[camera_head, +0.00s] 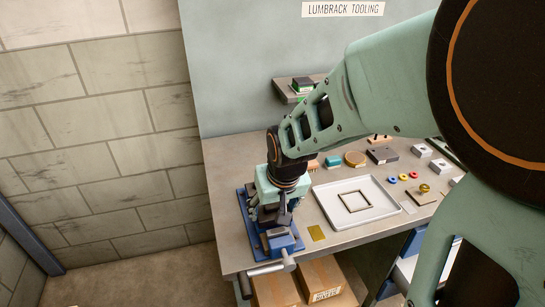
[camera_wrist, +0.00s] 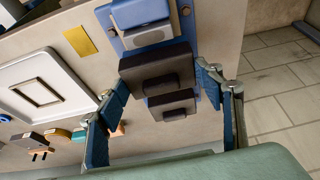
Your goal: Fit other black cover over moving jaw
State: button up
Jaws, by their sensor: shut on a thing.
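A blue vise (camera_head: 280,242) stands at the front left of the bench, and part of it shows at the top of the wrist view (camera_wrist: 140,12). My gripper (camera_head: 278,205) points down over it. In the wrist view, its fingertips (camera_wrist: 161,80) are at the two ends of a black cover (camera_wrist: 153,66), shut on it. This cover lies above or on the jaw nearer the vise's front; I cannot tell whether it is seated. A second black cover (camera_wrist: 172,103) lies behind it, parallel, with grey metal showing at its edge.
A white tray (camera_head: 382,220) with a dark square frame (camera_head: 355,201) lies right of the vise. A yellow plate (camera_head: 316,233) lies between them. Coloured rings (camera_head: 403,177) and small blocks (camera_head: 421,150) stand farther right. The vise handle (camera_head: 268,269) juts past the bench's front edge.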

aim_at(274, 215)
jog(key=shift+f+b, duration=0.95)
jog(key=shift+f, duration=0.05)
dwell(0.5)
jog(key=shift+s+d+f+b, duration=0.15)
jog(key=shift+s+f+b, duration=0.35)
jog(key=shift+f, duration=0.1)
dwell(0.8)
jog(key=o, duration=1)
jog(key=shift+w+f, duration=0.1)
jog(key=shift+w, duration=0.05)
jog(key=shift+o, duration=1.4)
jog(key=shift+w+f, duration=0.1)
jog(key=shift+w, duration=0.05)
jog(key=shift+o, duration=0.3)
jog(key=shift+r, duration=0.2)
jog(key=shift+w+r, duration=0.1)
